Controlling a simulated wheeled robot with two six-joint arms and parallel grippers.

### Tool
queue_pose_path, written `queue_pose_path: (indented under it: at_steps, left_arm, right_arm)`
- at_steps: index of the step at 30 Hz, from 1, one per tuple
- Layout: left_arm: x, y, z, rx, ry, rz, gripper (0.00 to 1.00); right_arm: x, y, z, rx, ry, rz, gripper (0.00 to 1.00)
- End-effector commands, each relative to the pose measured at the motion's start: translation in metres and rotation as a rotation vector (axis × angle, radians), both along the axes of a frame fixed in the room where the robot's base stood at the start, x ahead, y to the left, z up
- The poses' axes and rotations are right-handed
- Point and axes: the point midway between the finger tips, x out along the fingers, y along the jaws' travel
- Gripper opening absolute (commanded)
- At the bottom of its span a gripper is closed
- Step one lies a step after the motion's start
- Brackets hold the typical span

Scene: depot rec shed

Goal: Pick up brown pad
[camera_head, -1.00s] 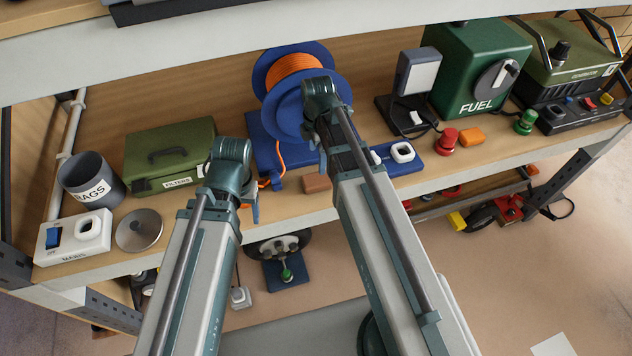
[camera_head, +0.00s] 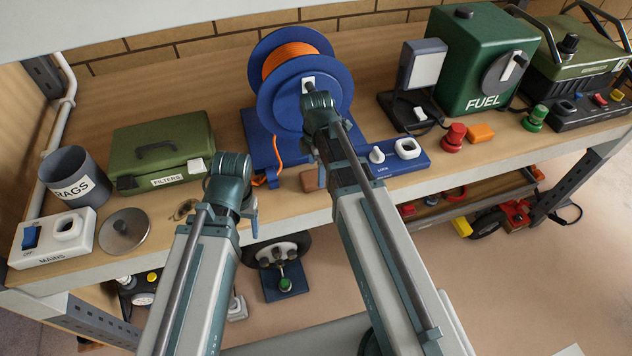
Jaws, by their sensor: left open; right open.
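The brown pad (camera_head: 309,181) is a small brown block at the front edge of the shelf, just in front of the blue base of the cable reel. My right gripper (camera_head: 322,172) is open, its arm reaching up over the shelf. One finger shows just right of the pad in the picture, overlapping its edge. I cannot tell whether they touch. The other finger is hidden. My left gripper (camera_head: 254,218) is open and empty near the shelf's front edge, left of the pad. Its far side is hidden behind its own wrist.
The blue cable reel (camera_head: 301,91) stands behind my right wrist. A blue LOCK panel (camera_head: 392,166) lies right of the pad. A green FILTERS box (camera_head: 160,152), RAGS tin (camera_head: 72,181), MAINS switch box (camera_head: 52,240) and grey disc (camera_head: 124,233) stand left. The FUEL can (camera_head: 478,65) is right.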

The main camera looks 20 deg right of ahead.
Motion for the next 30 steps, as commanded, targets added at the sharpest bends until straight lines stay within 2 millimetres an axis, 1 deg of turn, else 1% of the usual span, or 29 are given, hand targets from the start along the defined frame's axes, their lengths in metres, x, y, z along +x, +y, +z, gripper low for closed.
queue_pose_path:
  at_steps: [1,7,10,17,18,20,24,29,30]
  left_arm:
    - [0.000,0.000,-0.012,0.000,0.000,0.000,0.68]
    - [0.000,0.000,-0.037,0.000,0.000,0.002,0.68]
    - [0.000,0.000,-0.042,0.000,0.000,0.002,0.68]
    - [0.000,0.000,-0.040,0.000,0.000,0.002,0.68]
    - [0.000,0.000,-0.040,0.000,0.000,0.002,0.68]
    - [0.000,0.000,-0.040,0.000,0.000,0.002,0.68]
    - [0.000,0.000,-0.040,0.000,0.000,0.002,0.68]
    - [0.000,0.000,-0.040,0.000,0.000,0.002,0.68]
    - [0.000,0.000,-0.040,0.000,0.000,0.002,0.68]
  right_arm:
    - [0.002,0.000,-0.012,0.000,0.000,0.000,1.00]
    - [0.003,0.000,-0.037,0.000,0.000,0.000,1.00]
    - [0.003,0.000,-0.042,0.000,0.000,0.000,1.00]
    - [0.003,0.000,-0.040,0.000,0.000,0.000,1.00]
    - [0.003,0.000,-0.040,0.000,0.000,0.000,0.96]
    - [0.003,0.000,-0.040,0.000,0.000,0.000,0.86]
    - [0.003,0.000,-0.040,0.000,0.000,0.000,0.60]
    - [0.003,0.000,-0.040,0.000,0.000,0.000,0.32]
    - [0.003,0.000,-0.040,0.000,0.000,0.000,0.24]
